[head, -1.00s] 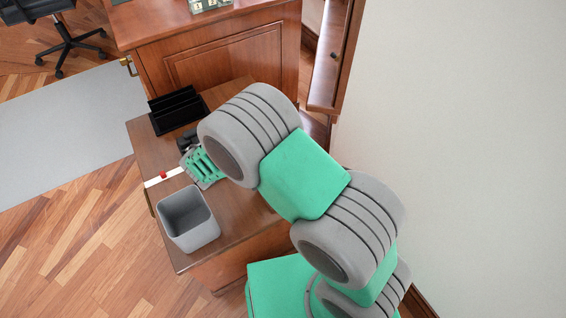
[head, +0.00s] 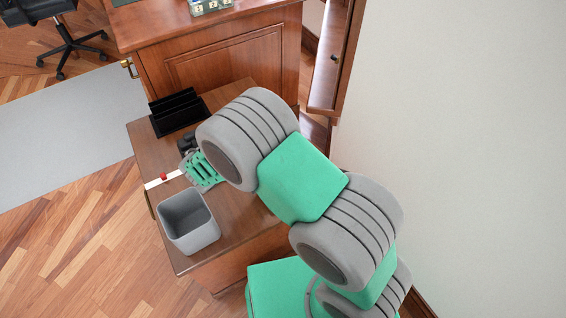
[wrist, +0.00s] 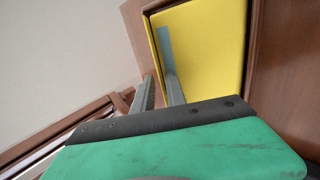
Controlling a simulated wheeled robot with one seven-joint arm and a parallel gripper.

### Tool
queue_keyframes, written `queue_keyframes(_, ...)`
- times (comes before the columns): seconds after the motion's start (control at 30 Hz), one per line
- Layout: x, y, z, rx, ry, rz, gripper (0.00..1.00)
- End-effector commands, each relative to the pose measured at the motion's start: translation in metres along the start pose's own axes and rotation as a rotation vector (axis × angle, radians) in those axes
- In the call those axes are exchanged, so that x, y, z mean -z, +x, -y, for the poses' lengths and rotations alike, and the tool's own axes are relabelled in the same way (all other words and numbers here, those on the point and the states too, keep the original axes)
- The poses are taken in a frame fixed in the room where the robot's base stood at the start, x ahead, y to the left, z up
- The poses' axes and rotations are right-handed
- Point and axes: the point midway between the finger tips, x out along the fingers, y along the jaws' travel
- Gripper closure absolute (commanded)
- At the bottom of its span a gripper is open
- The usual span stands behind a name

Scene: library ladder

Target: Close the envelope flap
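In the head view, a white strip with a small red spot (head: 163,177) lies at the left edge of the wooden side table. It may be part of the envelope, but its right end passes behind my gripper and I cannot tell where a flap is. My gripper (wrist: 160,73) shows in the wrist view with two grey fingers a narrow gap apart. Nothing visible is held between them. Beyond the fingertips is a flat yellow panel (wrist: 203,45) with a dark edge and a blue-grey strip; I cannot tell what it is or whether the fingers touch it.
A grey bin (head: 188,222) stands on the wooden table (head: 240,222), just below my gripper in the head view. A black sorter (head: 178,110) stands behind it. A larger wooden desk (head: 225,60) is at the back, and a pale wall (head: 460,130) is at the right.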

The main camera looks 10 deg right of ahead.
Motion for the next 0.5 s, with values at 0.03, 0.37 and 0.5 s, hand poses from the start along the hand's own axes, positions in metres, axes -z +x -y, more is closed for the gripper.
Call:
queue_keyframes(0.03,0.000,0.001,0.001,0.008,-0.002,0.000,0.76)
queue_keyframes(0.37,0.000,0.005,-0.016,0.304,0.012,0.001,0.76)
queue_keyframes(0.5,-0.001,0.010,-0.023,0.478,0.010,0.003,0.76)
